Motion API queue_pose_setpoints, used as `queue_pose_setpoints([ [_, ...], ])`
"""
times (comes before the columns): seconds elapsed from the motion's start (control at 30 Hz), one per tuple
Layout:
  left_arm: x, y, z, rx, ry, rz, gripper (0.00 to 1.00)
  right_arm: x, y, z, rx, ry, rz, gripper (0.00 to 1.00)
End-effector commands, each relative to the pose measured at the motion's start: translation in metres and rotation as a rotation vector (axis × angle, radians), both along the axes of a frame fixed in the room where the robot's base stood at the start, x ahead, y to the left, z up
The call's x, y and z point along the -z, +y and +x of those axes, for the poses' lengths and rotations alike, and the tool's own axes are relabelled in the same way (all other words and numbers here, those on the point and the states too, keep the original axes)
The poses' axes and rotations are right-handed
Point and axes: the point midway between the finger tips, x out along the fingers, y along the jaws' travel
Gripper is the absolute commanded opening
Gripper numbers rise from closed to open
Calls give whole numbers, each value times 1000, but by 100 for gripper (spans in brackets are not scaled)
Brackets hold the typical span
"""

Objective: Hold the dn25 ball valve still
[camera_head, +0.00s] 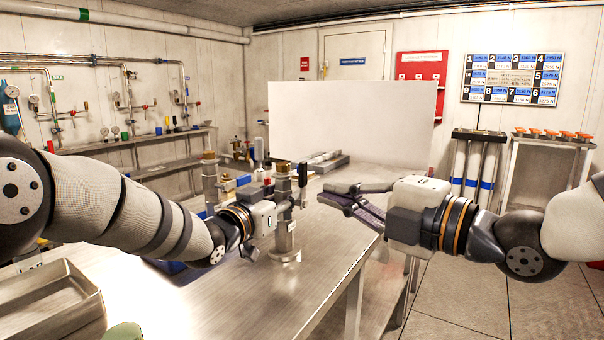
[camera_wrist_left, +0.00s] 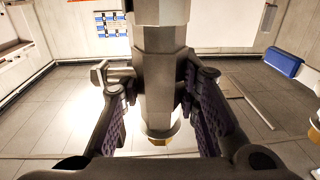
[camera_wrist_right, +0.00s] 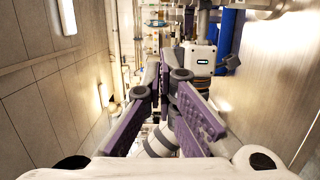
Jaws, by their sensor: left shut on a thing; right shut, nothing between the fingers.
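The ball valve (camera_head: 284,240), a metallic upright body on a round base, stands on the steel bench in the head view. It also shows in the left wrist view as a faceted metal body (camera_wrist_left: 160,75) with a side stub at its left. My left gripper (camera_head: 285,195) is shut on it, with a finger on either side in the left wrist view. Part of the valve is hidden behind the gripper in the head view. My right gripper (camera_head: 338,193) is shut and empty, apart from the valve, to its right. Its purple finger pads converge in the right wrist view (camera_wrist_right: 168,85).
A similar upright fitting (camera_head: 210,183) stands behind and left of the valve. A metal tray (camera_head: 50,305) lies at the bench's near left. A white panel (camera_head: 350,120) rises at the back. The bench front (camera_head: 250,310) is clear.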

Motion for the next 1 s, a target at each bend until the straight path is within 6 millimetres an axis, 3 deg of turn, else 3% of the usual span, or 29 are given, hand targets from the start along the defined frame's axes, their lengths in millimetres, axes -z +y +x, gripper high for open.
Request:
queue_pose_setpoints([
  [0.27,0,0,0,0,-1,-1,0,2,17,17,0,-1,-11,0],
  [0.63,0,0,0,0,-1,-1,0,1,71,73,0,-2,1,0],
  [0.8,0,0,0,0,-1,-1,0,0,54,97,3,-2,2,0],
  [1.0,0,0,0,0,0,0,0,0,48,106,1,-2,-1,0],
])
